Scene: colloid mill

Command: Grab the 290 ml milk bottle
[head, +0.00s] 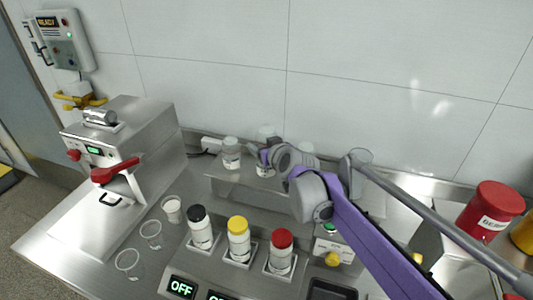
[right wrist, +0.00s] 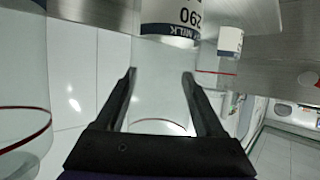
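The 290 ml milk bottle (right wrist: 170,18) is clear, with a white label reading "MILK" and "290"; its body lies between my right fingers in the right wrist view. In the head view it appears to be the middle clear bottle (head: 266,132) on the back shelf, partly hidden by my gripper. My right gripper (head: 262,157) is at this bottle, with one finger on each side in the wrist view (right wrist: 160,75). The fingers are spread and do not clearly press on it. My left gripper is not in view.
Another clear bottle (head: 231,154) stands left on the shelf (head: 225,190); one more (head: 306,150) stands right, close to my arm. Black-, yellow- and red-capped bottles stand in front. A steel mill (head: 130,150) is at left, a red container (head: 490,211) at right.

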